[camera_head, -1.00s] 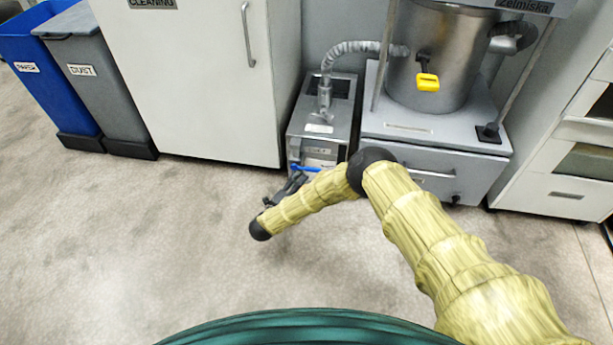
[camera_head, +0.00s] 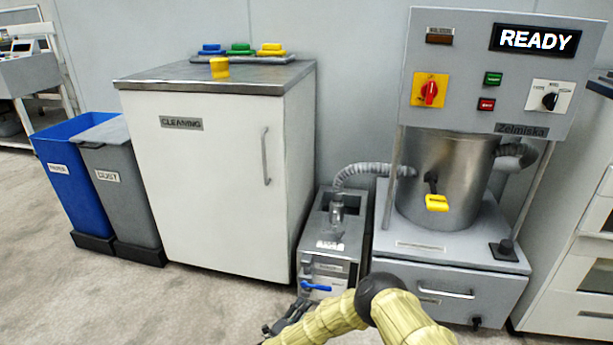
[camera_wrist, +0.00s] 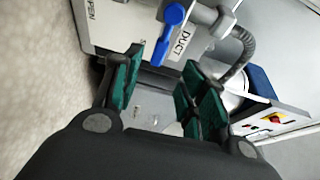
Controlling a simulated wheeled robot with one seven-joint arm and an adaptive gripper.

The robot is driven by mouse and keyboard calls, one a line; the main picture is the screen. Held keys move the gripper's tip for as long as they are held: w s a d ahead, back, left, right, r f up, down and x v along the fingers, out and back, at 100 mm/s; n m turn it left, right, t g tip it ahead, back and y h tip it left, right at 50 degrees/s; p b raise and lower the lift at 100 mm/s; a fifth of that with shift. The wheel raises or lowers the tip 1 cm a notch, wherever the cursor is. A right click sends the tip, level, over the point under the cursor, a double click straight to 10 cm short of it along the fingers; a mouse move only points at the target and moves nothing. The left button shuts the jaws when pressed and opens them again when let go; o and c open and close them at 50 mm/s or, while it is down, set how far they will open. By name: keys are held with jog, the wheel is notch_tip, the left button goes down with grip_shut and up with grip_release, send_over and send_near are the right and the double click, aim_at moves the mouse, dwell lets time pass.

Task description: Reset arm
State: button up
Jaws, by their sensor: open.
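My gripper (camera_wrist: 158,95) is open in the wrist view, with its two green-padded fingers apart and nothing between them. In the head view my gripper (camera_head: 287,317) is small and dark at the bottom, in front of the grey duct unit (camera_head: 325,262). The blue lever (camera_head: 316,287) on that unit's front lies level in the head view. In the wrist view the blue lever (camera_wrist: 168,36) shows just beyond the fingertips beside a DUCT label (camera_wrist: 182,46), apart from the fingers as far as I can tell. My sleeved arm hides part of the unit's surroundings.
The Zelmiska machine (camera_head: 450,170) shows READY, with a yellow handle (camera_head: 437,203) on its drum. A white CLEANING cabinet (camera_head: 205,185) stands left, with coloured items on top. Blue (camera_head: 62,170) and grey (camera_head: 118,190) bins stand farther left. The floor (camera_head: 60,300) at front left is clear.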

jog(key=s+d+f+n+g+y, duration=0.35)
jog(key=s+n+y, duration=0.25)
jog(key=s+n, duration=0.35)
jog(key=s+d+f+n+g+y, duration=0.3)
jog(key=s+d+f+n+y, duration=0.15)
jog(key=s+n, duration=0.5)
jog(key=s+d+r+n+g, duration=0.2)
jog(key=s+d+r+g, duration=0.15)
jog(key=s+d, duration=0.45)
jog(key=s+d+r+n+g, duration=0.1)
jog(key=s+d+r+g, duration=0.2)
jog(key=s, duration=0.9)
jog(key=s+d+r+n+g, duration=0.2)
jog(key=s+d+r, duration=0.3)
jog(key=s, duration=0.5)
notch_tip(320, 180, up, 34)
jog(key=p, duration=3.5)
jog(key=shift+w+d+f+p, duration=0.15)
jog(key=shift+w+d+p, duration=0.15)
jog(key=shift+h, duration=0.25)
